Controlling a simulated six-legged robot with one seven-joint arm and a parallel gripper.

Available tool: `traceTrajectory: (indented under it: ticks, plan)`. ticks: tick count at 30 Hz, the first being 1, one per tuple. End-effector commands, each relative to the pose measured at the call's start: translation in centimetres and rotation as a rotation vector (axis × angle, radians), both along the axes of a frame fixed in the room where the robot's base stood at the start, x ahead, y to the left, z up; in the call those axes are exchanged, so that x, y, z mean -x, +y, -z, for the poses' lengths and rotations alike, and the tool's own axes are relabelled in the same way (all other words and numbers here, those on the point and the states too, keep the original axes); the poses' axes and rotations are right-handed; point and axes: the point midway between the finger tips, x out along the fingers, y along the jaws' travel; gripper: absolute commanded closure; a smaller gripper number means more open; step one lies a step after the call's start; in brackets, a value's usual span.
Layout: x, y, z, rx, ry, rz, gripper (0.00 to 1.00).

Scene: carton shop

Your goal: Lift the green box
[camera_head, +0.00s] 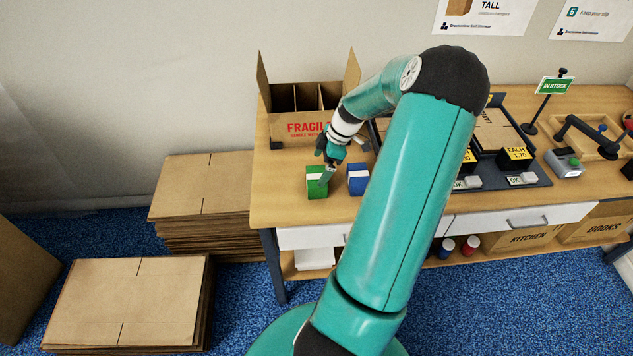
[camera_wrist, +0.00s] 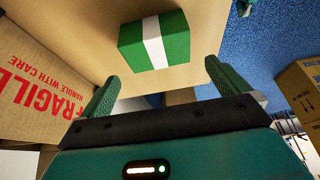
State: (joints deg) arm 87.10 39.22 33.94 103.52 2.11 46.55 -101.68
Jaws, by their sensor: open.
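The green box (camera_head: 315,189) with a white band stands on the wooden table near its left front edge. In the wrist view the green box (camera_wrist: 174,45) lies ahead of the fingers, roughly between their lines and apart from them. My gripper (camera_head: 328,172) is open and empty. In the head view it is just above and beside the green box, and its fingertips overlap the box's upper right in the picture. The two fingers (camera_wrist: 160,80) show spread apart in the wrist view.
A blue box (camera_head: 358,180) stands close to the right of the green box. A divided carton marked FRAGILE (camera_head: 290,129) stands behind. The table (camera_head: 270,205) has bare wood left of the green box. Flat cardboard stacks (camera_head: 130,300) lie on the floor at left.

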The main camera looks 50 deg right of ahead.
Motion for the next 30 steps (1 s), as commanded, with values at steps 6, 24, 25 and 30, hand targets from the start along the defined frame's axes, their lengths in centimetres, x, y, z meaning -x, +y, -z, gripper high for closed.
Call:
traceTrajectory:
  ticks: [6,24,25,30]
  plan:
    - [-0.9,0.8,2.6,-0.001,0.001,0.001,0.00]
    - [-2.6,2.0,7.5,0.002,0.001,0.001,0.00]
    - [-2.6,1.9,7.5,0.002,0.001,0.001,0.00]
    - [-2.6,1.9,7.5,0.000,0.001,0.001,0.20]
